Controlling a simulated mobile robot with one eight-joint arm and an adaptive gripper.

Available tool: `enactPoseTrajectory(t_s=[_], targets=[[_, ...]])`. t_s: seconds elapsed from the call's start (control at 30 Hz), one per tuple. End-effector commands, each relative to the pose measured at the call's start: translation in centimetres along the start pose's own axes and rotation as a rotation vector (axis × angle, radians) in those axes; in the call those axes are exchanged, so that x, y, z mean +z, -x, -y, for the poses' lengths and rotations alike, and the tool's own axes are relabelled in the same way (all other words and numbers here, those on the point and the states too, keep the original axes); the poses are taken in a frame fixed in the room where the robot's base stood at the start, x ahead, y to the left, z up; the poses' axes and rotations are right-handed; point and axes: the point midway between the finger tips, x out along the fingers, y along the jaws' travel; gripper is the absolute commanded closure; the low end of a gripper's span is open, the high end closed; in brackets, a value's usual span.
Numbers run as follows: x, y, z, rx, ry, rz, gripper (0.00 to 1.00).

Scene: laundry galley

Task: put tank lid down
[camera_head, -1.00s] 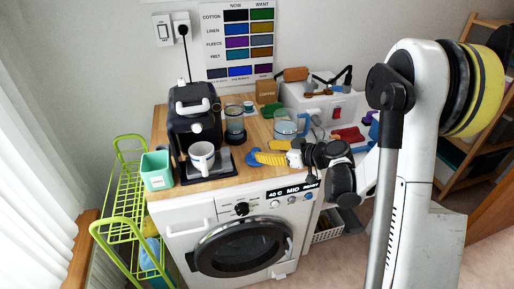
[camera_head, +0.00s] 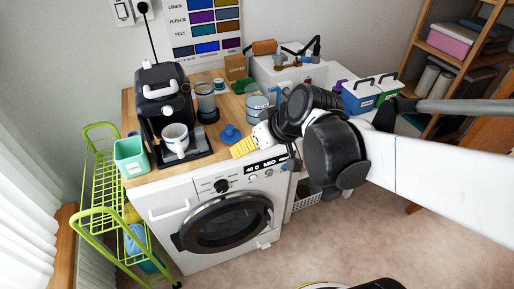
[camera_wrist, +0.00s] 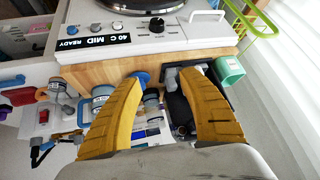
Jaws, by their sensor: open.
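A blue lid with a raised knob, which I take for the tank lid (camera_head: 231,133), rests on the wooden counter near its front edge. In the wrist view the blue lid (camera_wrist: 143,77) shows beyond my left-hand finger, partly hidden by it. My gripper (camera_wrist: 162,80) has its two yellow fingers spread wide with nothing between them. In the head view my gripper (camera_head: 240,150) is just in front of and right of the lid, apart from it as far as I can see. A clear tank with a dark base (camera_head: 206,103) stands behind the lid.
A black coffee machine (camera_head: 160,100) with a white mug (camera_head: 175,138) stands left of the lid. A mint cup (camera_head: 131,156) is at the counter's left corner. A clear jar (camera_head: 257,107) stands to the right. The washing machine (camera_head: 215,215) is under the counter.

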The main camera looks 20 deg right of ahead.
Motion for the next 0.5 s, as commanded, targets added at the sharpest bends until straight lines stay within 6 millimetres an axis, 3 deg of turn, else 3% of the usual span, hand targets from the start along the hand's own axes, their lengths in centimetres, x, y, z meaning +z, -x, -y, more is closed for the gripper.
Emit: enactPoseTrajectory(t_s=[0.03, 0.2, 0.5], targets=[[1.4, 1.4, 1.0, 0.038, -0.017, 0.019, 0.52], [4.9, 4.9, 1.8, 0.17, -0.088, 0.04, 0.52], [7.1, 7.0, 1.7, 0.26, -0.136, 0.022, 0.52]])
